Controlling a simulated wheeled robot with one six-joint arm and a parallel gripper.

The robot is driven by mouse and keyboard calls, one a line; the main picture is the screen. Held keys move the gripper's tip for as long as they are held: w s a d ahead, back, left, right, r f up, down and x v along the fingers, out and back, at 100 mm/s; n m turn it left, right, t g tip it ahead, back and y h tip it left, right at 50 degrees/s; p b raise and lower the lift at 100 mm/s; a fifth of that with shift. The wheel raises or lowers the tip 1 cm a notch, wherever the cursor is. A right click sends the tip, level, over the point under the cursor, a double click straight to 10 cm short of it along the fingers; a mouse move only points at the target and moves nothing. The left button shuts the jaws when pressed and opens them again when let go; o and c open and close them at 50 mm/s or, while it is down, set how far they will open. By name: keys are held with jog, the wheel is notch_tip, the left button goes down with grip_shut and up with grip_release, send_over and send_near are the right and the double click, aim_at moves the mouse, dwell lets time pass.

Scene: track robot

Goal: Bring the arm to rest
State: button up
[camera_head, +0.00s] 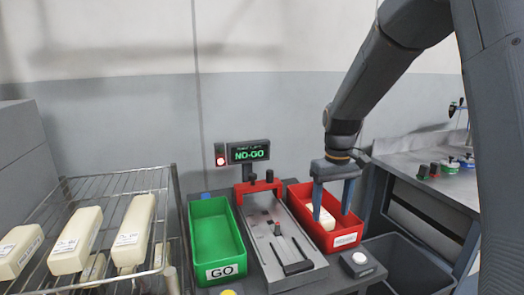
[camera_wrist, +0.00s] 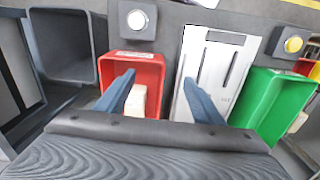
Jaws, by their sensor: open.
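My gripper (camera_head: 332,212) is open above the red bin (camera_head: 347,240) in the head view, its two blue fingers pointing down. In the wrist view the gripper (camera_wrist: 159,78) shows nothing between its fingertips. One finger lies across the red bin (camera_wrist: 131,62) in that picture, the other across the grey gauge plate. A pale block (camera_head: 327,218) lies in the red bin and looks apart from the fingers. It also shows in the wrist view (camera_wrist: 139,103), partly hidden behind a finger. My arm reaches down from the upper right.
A green GO bin (camera_head: 221,273) stands left of the gauge fixture (camera_head: 285,262). The display (camera_head: 249,152) reads NO-GO beside a lit red lamp (camera_head: 220,161). A wire rack (camera_head: 100,187) at left holds several pale blocks. A workbench (camera_head: 425,160) and dark bin (camera_head: 410,262) are at right.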

jog(key=s+f+m, duration=0.1)
jog(key=s+f, duration=0.2)
jog(key=s, duration=0.8)
jog(key=s+f+m, duration=0.2)
jog(key=s+f, duration=0.1)
jog(key=s, duration=0.7)
jog(key=shift+s+t, duration=0.3)
jog(key=shift+s, duration=0.1)
